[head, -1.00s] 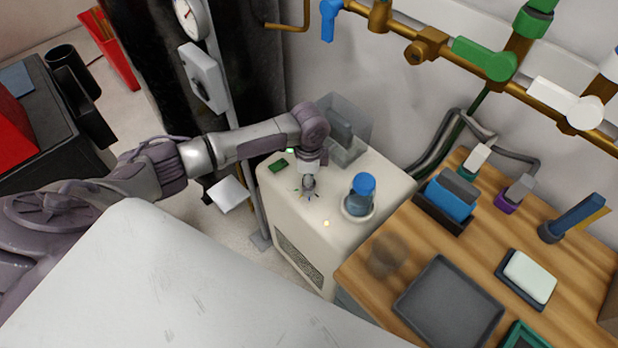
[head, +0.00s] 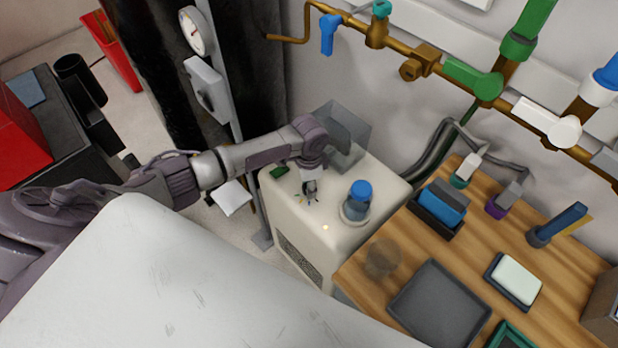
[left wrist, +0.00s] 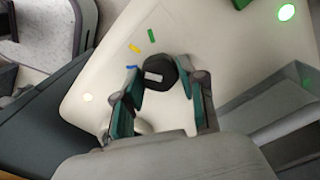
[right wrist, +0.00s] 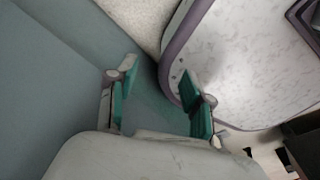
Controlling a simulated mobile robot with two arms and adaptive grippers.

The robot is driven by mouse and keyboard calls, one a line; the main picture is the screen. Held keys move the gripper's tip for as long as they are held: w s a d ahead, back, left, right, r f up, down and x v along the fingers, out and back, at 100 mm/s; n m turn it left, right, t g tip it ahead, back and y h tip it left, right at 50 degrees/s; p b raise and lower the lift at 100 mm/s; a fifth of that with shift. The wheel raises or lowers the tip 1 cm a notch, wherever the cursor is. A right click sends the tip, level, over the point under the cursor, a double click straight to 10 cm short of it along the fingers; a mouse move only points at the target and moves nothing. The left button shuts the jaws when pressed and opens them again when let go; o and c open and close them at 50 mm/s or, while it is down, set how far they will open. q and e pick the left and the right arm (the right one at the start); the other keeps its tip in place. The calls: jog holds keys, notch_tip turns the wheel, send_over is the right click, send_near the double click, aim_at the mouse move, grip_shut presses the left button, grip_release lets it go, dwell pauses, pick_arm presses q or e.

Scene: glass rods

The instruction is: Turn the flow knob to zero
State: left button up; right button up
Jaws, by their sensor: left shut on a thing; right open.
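The flow knob (left wrist: 158,73) is a round black knob with a pale mark on its top, on the white cabinet (left wrist: 215,45). Blue (left wrist: 131,67), yellow (left wrist: 135,48) and green (left wrist: 152,35) marks lie around its far left side. My left gripper (left wrist: 160,98) is shut on the knob, one finger on each side; in the head view it shows on the cabinet top (head: 311,192), where it hides most of the knob. My right gripper (right wrist: 158,88) is open and empty, beside a pale curved-edged surface in the right wrist view.
A blue-capped jar (head: 357,200) stands just right of my left gripper. A clear grey box (head: 347,130) stands behind it. A wooden bench (head: 405,255) with a dark tray (head: 440,300) is to the right. Brass pipes (head: 390,40) with valves run along the wall.

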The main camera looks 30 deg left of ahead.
pick_arm(q)
jog(key=n+p, duration=0.2)
jog(key=n, duration=0.1)
jog(key=shift+r+p, duration=0.3)
jog(key=shift+p, duration=0.1)
jog(key=n+p, duration=0.3)
jog(key=shift+n, duration=0.3)
jog(key=n+p, duration=0.2)
jog(key=n, duration=0.1)
jog(key=shift+f, duration=0.15)
jog(key=shift+w+n+p, duration=0.1)
jog(key=shift+n+p, duration=0.55)
jog(key=shift+n, duration=0.75)
jog(key=shift+f, duration=0.1)
jog(key=o, duration=1.1)
jog(key=shift+o, duration=0.2)
